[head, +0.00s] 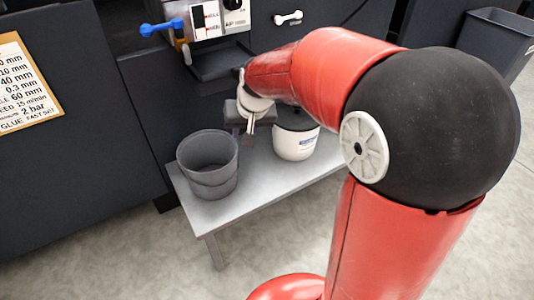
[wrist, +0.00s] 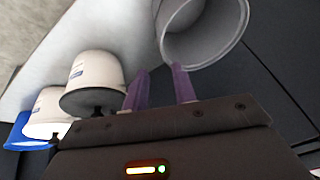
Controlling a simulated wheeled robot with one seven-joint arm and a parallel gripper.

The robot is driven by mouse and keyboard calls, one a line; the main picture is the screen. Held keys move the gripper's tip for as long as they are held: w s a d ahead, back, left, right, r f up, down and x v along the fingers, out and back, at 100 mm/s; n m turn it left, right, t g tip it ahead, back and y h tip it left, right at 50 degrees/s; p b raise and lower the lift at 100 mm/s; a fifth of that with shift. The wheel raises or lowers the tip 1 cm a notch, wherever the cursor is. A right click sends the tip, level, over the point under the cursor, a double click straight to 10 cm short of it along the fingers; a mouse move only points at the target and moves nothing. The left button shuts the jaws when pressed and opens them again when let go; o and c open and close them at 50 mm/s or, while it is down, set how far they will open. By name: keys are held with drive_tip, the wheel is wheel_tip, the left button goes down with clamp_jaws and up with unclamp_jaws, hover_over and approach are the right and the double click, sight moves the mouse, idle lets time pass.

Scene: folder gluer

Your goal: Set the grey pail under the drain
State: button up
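The grey pail (head: 208,165) stands upright and open-topped at the left end of a light grey bench (head: 245,205). Its open mouth also shows at the top of the wrist view (wrist: 205,35). My gripper (head: 242,137) is above the bench, just right of the pail's rim. In the wrist view its purple fingers (wrist: 159,72) are apart with nothing between them. The right fingertip is close to the pail's rim; I cannot tell whether it touches. A blue-handled valve (head: 162,28) with a brass body, apparently the drain, is on the machine above and behind the pail.
A white tub with a dark lid (head: 295,138) stands on the bench right of my gripper, partly hidden by my arm. The wrist view shows another white tub (wrist: 45,112) and a blue object (wrist: 22,132). A dark tray (head: 215,63) juts out below the control box (head: 220,15).

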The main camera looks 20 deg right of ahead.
drive_tip(key=s+d+r, duration=0.2)
drive_tip(key=s+d, duration=0.1)
drive_tip(key=s, duration=0.8)
drive_tip(key=s+d+r+h, duration=0.1)
drive_tip(key=s+d+r, duration=0.1)
drive_tip(key=s, duration=1)
drive_tip(key=shift+s+d+r+n+t+h, duration=0.2)
drive_tip(key=shift+s+d+n+t+h, duration=0.1)
drive_tip(key=shift+d+t, duration=0.15)
wheel_tip(320, 180, up, 6)
drive_tip(key=p, duration=0.5)
drive_tip(key=shift+f+p, duration=0.2)
drive_tip(key=shift+p, duration=0.1)
